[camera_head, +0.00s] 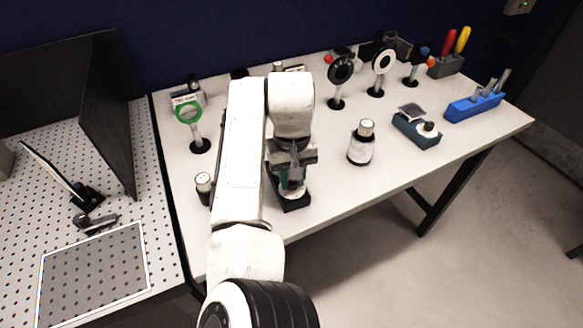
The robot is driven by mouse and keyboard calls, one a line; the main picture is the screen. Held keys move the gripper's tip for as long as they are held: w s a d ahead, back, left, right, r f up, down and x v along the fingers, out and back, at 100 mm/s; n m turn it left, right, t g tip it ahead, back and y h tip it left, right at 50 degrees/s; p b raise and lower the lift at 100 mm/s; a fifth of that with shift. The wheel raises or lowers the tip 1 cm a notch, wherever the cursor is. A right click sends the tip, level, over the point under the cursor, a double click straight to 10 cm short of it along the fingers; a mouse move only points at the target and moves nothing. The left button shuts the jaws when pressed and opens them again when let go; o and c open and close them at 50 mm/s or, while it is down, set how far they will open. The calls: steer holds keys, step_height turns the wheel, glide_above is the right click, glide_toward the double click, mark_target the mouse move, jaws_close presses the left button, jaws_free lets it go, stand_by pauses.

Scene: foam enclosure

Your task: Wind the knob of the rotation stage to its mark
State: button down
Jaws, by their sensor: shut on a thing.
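The rotation stage (294,203) stands near the front edge of the white table, on a dark base directly below my gripper. My gripper (291,182) points down at it and is shut on its knob. The fingers and my arm hide most of the knob and the stage's upper part. The mark cannot be made out in this view.
A white-labelled bottle (361,145) stands right of the stage, and a small capped bottle (204,187) stands left behind my arm. A green-ringed optic (189,115), dark-ringed optic (340,71), and blue holder (474,105) stand farther off. A perforated board (60,150) lies left.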

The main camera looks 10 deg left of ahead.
steer(key=shift+m+p, duration=0.8)
steer(key=shift+m, duration=1.2)
steer(key=c, duration=0.9)
jaws_free()
steer(key=shift+o, duration=0.2)
steer(key=shift+r, duration=0.1)
step_height(320, 180, up, 11)
steer(key=b, duration=0.1)
steer(key=shift+d+f, duration=0.1)
steer(key=shift+f, duration=0.15)
